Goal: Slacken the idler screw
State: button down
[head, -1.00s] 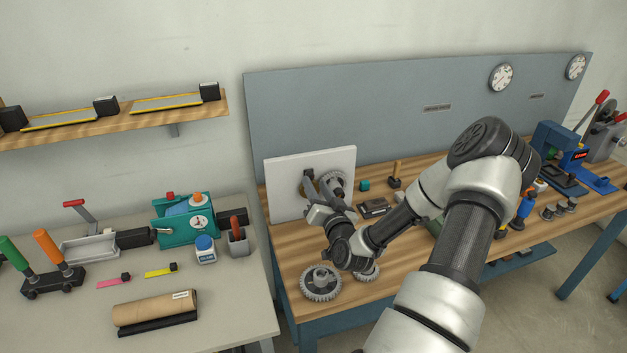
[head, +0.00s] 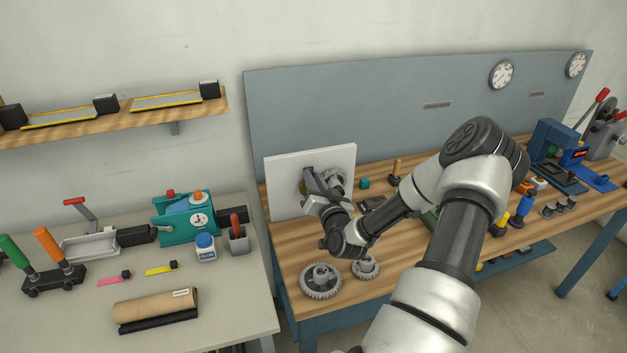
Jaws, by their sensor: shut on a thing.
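A white upright panel (head: 283,206) stands at the left end of the wooden bench. A grey gear (head: 336,179) is mounted on its face, partly covered by my gripper. My gripper (head: 312,180) is up against the panel at the gear's left side, its fingers closed at the mounted parts. The idler screw is hidden by the fingers and too small to make out; the fingers are shut where it would sit. A large loose gear (head: 320,281) and a smaller loose gear (head: 366,267) lie on the bench below the panel.
Right of the panel are a small teal block (head: 364,183), a dark tray (head: 371,203) and a wooden-handled tool (head: 397,171). A grey-white table (head: 230,310) with a teal machine (head: 187,221) adjoins on the left. A blue-grey backboard (head: 380,100) rises behind.

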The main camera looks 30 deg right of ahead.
jog(key=shift+f+n+b, duration=0.1)
jog(key=shift+n+b, duration=0.2)
jog(key=shift+b, duration=0.1)
jog(key=n+b, duration=0.2)
jog(key=b, duration=0.1)
jog(key=shift+a+f+n+b, duration=0.1)
jog(key=shift+f+n+b, duration=0.05)
jog(key=shift+n+b, duration=0.2)
jog(key=n+b, duration=0.4)
jog(key=b, duration=0.2)
jog(key=shift+n, duration=0.25)
jog(key=n+b, duration=0.3)
jog(key=b, duration=0.2)
jog(key=shift+b, duration=0.4)
jog(key=n+b, duration=0.2)
jog(key=b, duration=0.1)
jog(key=shift+n, duration=0.3)
jog(key=shift+r+b, duration=0.25)
jog(key=shift+b, duration=0.05)
jog(key=c, duration=1.7)
grip_release()
jog(key=shift+o, duration=0.2)
